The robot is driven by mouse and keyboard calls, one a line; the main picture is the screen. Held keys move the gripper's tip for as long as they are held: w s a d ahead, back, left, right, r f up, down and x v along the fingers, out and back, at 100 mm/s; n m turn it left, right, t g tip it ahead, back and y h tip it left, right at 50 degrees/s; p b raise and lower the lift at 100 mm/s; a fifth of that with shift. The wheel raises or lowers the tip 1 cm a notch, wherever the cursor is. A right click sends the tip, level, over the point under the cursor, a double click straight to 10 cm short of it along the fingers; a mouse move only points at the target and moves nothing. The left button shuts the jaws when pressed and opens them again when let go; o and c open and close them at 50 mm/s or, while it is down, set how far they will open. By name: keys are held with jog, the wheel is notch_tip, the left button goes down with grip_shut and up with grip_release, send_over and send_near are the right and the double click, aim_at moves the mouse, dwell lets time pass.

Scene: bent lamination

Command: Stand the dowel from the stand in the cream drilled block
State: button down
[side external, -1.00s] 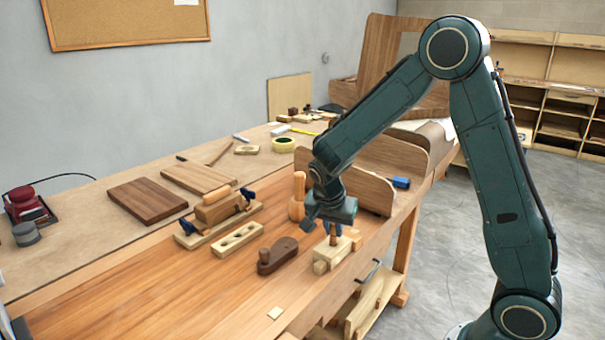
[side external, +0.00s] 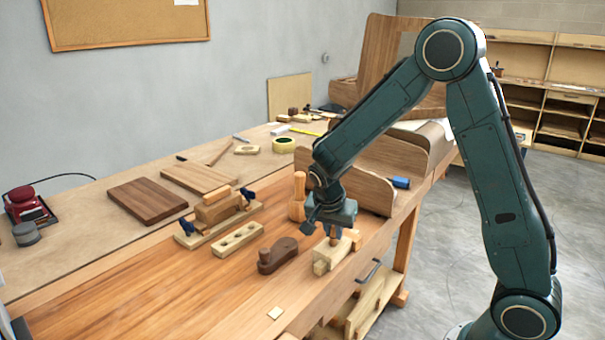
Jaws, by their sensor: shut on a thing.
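The cream drilled block (side external: 238,240) lies on the bench left of my gripper, with several round holes in its top face. The pale wooden stand (side external: 330,257) is at the bench's front right, directly under my gripper. The brown dowel (side external: 333,241) is upright at the stand, its upper part hidden by the gripper. My gripper (side external: 333,231) points down and is shut on the dowel. Whether the dowel's lower end is still in the stand is too small to tell.
A dark wooden plane (side external: 277,255) lies between the block and the stand. A clamped wooden assembly (side external: 217,210) is behind the block, and an upright wooden peg-like piece (side external: 298,197) is behind the gripper. The left front of the bench is clear.

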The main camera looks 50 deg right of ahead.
jog(key=shift+f, duration=0.3)
dwell(0.4)
jog(key=c, duration=1.3)
grip_release()
jog(key=shift+o, duration=0.2)
jog(key=o, duration=0.3)
jog(key=shift+o, duration=0.2)
jog(key=shift+r, duration=0.15)
jog(key=shift+r, duration=3.85)
